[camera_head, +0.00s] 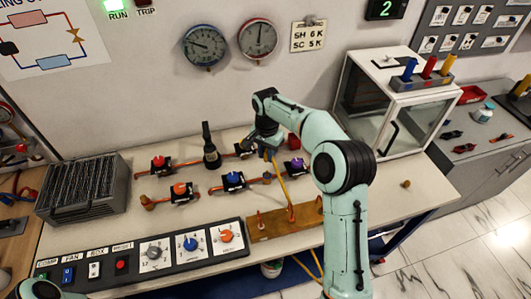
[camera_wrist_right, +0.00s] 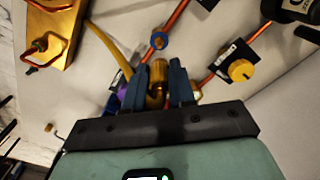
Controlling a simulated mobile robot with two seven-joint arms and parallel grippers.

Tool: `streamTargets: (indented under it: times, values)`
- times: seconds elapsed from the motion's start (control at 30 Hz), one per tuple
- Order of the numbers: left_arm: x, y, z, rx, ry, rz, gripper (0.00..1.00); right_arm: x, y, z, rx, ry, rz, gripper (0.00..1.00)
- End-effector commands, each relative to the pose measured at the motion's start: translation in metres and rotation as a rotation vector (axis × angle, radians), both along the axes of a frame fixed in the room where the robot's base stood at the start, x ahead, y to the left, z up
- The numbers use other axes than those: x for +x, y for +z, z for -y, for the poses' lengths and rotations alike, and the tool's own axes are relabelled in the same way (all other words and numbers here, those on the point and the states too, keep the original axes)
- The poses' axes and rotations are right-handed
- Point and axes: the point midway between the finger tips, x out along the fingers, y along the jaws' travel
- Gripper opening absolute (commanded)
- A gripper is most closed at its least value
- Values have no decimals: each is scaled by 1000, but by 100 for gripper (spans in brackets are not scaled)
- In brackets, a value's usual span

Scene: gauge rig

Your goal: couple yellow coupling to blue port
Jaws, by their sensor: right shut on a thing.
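My right gripper (camera_head: 266,142) reaches over the middle of the bench. In the right wrist view its fingers (camera_wrist_right: 165,88) are shut on the brass-coloured yellow coupling (camera_wrist_right: 157,78), whose yellow hose (camera_wrist_right: 117,48) curves away to the upper left. The blue port (camera_wrist_right: 159,40) is a small blue collar on a copper pipe, just beyond the coupling in that view. A gap shows between them; their exact height difference cannot be told. The port also shows small in the head view (camera_head: 267,176). The gripper hides most of the coupling there. My left gripper is out of view.
Valves with coloured knobs, including a red one (camera_head: 159,161) and a yellow one (camera_wrist_right: 240,70), stand around the pipes. A brass manifold block (camera_head: 285,221) lies in front. A black upright handle (camera_head: 210,145) stands left of the gripper. A glass-sided cabinet (camera_head: 390,100) is behind right.

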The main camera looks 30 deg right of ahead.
Motion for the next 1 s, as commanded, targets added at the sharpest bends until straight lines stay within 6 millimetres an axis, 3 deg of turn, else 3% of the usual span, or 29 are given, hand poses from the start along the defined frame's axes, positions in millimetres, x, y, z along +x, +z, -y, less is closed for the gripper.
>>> streamTargets:
  times: [0.57, 1.0]
  values:
    - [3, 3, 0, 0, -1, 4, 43, 1, 0, 0, -1, 0, 1, 0]
    - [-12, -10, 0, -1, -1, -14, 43, -1, -38, 0, 0, -1, -4, 0]
